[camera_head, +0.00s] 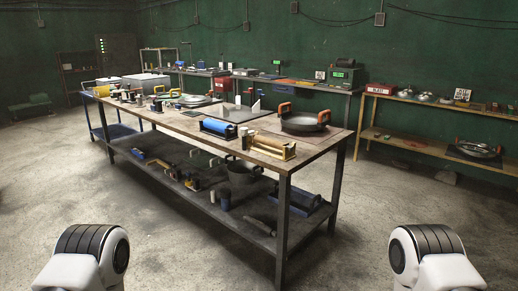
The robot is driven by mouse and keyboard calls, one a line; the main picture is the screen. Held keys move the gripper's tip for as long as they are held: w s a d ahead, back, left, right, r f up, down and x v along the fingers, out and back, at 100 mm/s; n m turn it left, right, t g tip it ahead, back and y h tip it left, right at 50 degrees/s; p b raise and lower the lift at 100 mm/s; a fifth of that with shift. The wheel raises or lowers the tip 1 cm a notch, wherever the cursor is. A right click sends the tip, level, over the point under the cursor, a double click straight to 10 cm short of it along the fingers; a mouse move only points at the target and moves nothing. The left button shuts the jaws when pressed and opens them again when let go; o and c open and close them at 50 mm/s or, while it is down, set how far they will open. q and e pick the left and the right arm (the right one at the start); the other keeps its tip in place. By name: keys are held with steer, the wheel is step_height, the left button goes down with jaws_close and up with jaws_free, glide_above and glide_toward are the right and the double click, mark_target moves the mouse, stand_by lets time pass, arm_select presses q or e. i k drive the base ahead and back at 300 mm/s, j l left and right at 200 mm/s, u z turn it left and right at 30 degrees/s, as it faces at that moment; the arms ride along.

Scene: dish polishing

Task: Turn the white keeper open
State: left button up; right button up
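I cannot make out a white keeper for certain; the bench items are small and far off. Two small white upright pieces (256,105) stand by a dark flat plate (236,114) on the long workbench (318,143). I cannot tell whether either is the keeper. Only rounded white and black links of my two arms show at the bottom left and bottom right. Neither of my grippers is in view.
The workbench also carries a pan with orange handles (306,122), a blue roll (218,127) and a brass-coloured roll (273,145). A blue cart (98,131) stands at its far left end. A wooden shelf (440,146) lies right. The concrete floor before me is clear.

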mark_target(244, 132)
steer(key=i+j+z, duration=0.15)
steer(key=i+z, duration=0.25)
steer(key=i+j+z, duration=0.35)
steer(key=i, duration=0.15)
steer(key=l, duration=0.1)
